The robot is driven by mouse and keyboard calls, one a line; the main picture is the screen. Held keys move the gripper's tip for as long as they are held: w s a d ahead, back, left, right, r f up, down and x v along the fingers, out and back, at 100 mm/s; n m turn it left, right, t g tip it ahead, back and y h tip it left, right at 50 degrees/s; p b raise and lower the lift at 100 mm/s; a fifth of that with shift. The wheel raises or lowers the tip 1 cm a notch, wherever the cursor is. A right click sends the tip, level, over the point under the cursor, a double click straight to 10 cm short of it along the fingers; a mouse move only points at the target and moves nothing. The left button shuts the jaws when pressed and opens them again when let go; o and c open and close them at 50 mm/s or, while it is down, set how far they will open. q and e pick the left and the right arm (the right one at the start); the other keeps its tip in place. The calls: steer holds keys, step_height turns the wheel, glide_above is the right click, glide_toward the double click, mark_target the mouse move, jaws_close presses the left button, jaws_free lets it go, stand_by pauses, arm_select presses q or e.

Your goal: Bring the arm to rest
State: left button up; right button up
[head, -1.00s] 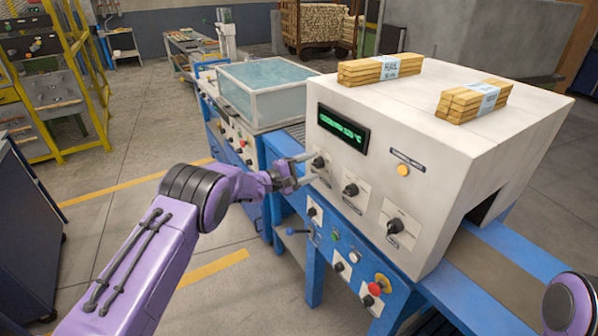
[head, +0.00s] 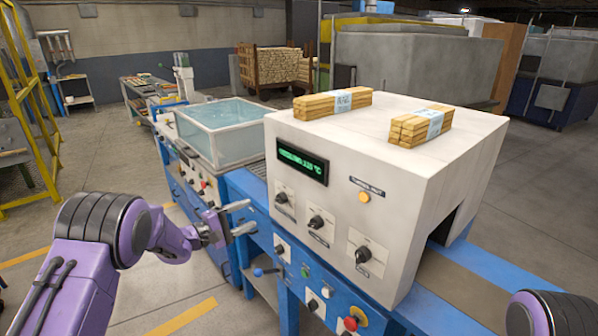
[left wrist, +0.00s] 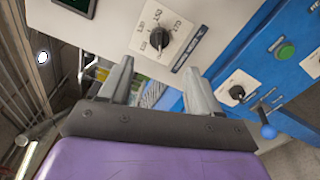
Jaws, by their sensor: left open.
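My left gripper (head: 241,217) is open and empty in the head view, in front of the white oven housing and a little left of its lowest-left dial. In the left wrist view its two grey fingers (left wrist: 157,88) stand apart, with nothing between them. A black dial (left wrist: 158,38) with printed numbers is on the white panel just past the fingers. The fingers look apart from the dial. Of my right arm, only a rounded purple and black part (head: 545,312) shows at the lower right of the head view; its gripper is not in view.
The white housing (head: 330,160) carries two bundles of wood sticks (head: 332,103) (head: 420,126) and a green display (head: 302,165). A blue frame below has a red button (head: 350,323) and a blue-knobbed lever (head: 259,272). A glass-topped tank (head: 215,135) stands left. Floor at left is open.

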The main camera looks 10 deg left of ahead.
arm_select(q)
steer(key=s+a+f+m+g+y, duration=0.1)
steer(key=s+a+f+m+y, duration=0.15)
steer(key=s+f+y, duration=0.6)
steer(key=s+a+f+m+g+y, duration=0.1)
steer(key=s+f+m+y, duration=0.35)
steer(key=f, duration=0.75)
steer(key=s+f+g, duration=0.3)
steer(key=s+f, duration=0.1)
steer(key=s, duration=0.7)
steer(key=s+d+f+g+y+b, duration=0.1)
steer(key=s+f+g, duration=0.2)
steer(key=s, duration=0.8)
steer(key=s+d+f+g, duration=0.1)
steer(key=s+f+g, duration=0.2)
steer(key=s, duration=0.9)
steer(key=shift+d+f+b, duration=0.2)
steer(key=shift+f+b, duration=0.2)
steer(key=shift+f, duration=0.4)
